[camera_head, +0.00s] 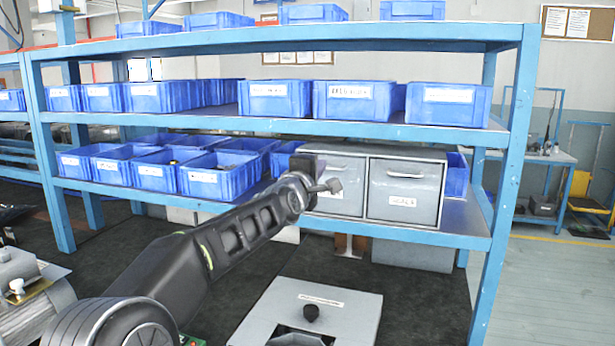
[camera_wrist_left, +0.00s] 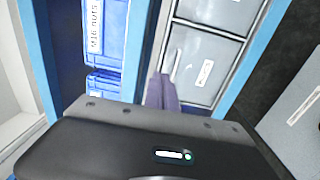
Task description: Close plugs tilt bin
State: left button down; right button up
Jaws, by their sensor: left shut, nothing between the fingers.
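A grey cabinet with two tilt bins side by side stands on the lower shelf. The left tilt bin (camera_head: 346,201) and the right tilt bin (camera_head: 403,190) each have a bar handle and a white label too small to read, so I cannot tell which is the plugs bin. Both fronts look upright and nearly flush. My left gripper (camera_head: 328,186) is shut and empty, in front of the left tilt bin, partly covering it; contact cannot be told. In the left wrist view the gripper (camera_wrist_left: 160,90) points at the cabinet, beside a tilt bin front (camera_wrist_left: 190,78). My right gripper is not in view.
Blue open bins (camera_head: 218,176) fill the shelf left of the cabinet, and more stand on the shelves above. A blue shelf post (camera_head: 505,170) rises at the right. A grey plate with a black knob (camera_head: 340,300) lies in front, below the shelf.

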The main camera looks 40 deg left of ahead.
pick_arm(q)
jog(key=v, duration=0.4)
jog(key=p+v, duration=0.1)
jog(key=v, duration=0.1)
jog(key=shift+a+r, duration=0.2)
jog(key=shift+r, duration=0.05)
